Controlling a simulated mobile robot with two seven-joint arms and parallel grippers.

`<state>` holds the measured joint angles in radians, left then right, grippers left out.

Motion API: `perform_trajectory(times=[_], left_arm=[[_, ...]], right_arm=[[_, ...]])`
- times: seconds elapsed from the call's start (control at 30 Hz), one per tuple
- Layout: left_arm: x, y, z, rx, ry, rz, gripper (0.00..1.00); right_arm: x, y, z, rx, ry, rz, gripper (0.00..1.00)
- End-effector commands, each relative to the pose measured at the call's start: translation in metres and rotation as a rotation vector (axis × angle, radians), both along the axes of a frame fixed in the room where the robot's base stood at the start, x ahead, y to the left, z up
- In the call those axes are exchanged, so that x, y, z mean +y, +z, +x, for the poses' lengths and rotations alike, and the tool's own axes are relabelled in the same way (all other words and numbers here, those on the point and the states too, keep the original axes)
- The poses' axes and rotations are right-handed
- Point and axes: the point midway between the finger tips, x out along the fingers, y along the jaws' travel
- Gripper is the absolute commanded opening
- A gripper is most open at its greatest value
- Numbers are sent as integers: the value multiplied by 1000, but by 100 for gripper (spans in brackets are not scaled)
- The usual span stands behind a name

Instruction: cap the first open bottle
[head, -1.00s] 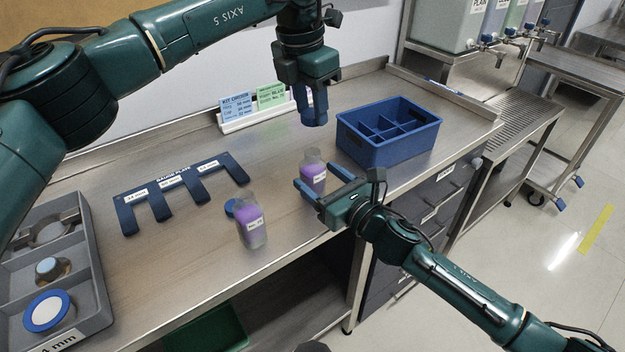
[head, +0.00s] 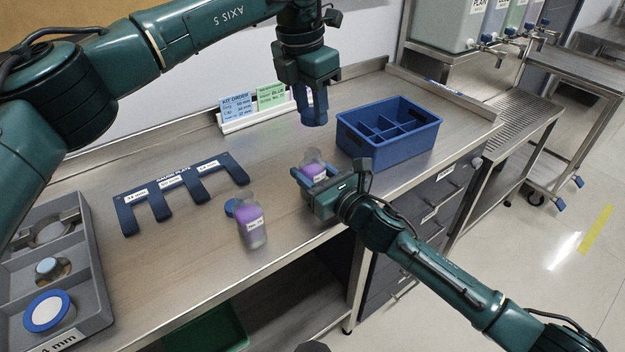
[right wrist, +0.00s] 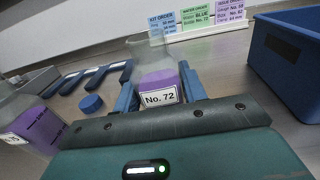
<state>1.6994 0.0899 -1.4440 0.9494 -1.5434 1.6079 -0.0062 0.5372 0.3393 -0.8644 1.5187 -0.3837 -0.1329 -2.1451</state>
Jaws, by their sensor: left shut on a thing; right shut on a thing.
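A clear bottle labelled No. 72 with purple contents (head: 312,170) stands upright near the bench's front edge; no cap shows on it. It also shows in the right wrist view (right wrist: 157,80). My right gripper (head: 312,177) is shut around its body. A second clear bottle with purple contents (head: 251,228) stands to the left, also with no cap showing. A blue cap (head: 230,207) lies on the bench beside it, seen also in the right wrist view (right wrist: 91,103). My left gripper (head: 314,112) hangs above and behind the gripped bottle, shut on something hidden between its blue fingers.
A blue divided bin (head: 390,150) stands right of the gripped bottle. A dark blue slotted gauge plate (head: 180,180) lies on the left. A grey tray (head: 92,285) with round items is at far left. A card stand (head: 258,118) is at the back. The bench middle is mostly clear.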

Motion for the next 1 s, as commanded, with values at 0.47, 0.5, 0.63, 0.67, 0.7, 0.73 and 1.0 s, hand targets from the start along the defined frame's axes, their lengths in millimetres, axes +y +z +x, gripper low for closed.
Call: perform_trajectory(times=[0.47, 0.5, 0.63, 0.67, 0.7, 0.73, 1.0], left_arm=[[0, 0, 0, 0, 0, 0, 15], [0, -1, 0, 0, 0, 0, 15], [0, -11, 0, 2, 0, 1, 15], [0, -15, 0, 2, 0, 1, 15], [0, -21, 0, 2, 0, 1, 15], [0, -26, 0, 2, 1, 1, 15], [0, -50, 0, -2, 0, -1, 15]], right_arm=[[0, 0, 0, 0, 0, 0, 0], [0, 0, 0, 1, 0, -1, 0], [0, 0, 0, 1, 0, -1, 0], [0, 0, 0, 1, 0, -1, 0], [0, 0, 0, 1, 0, -1, 0], [0, 0, 0, 1, 0, -1, 0], [0, 0, 0, 1, 0, -1, 0]])
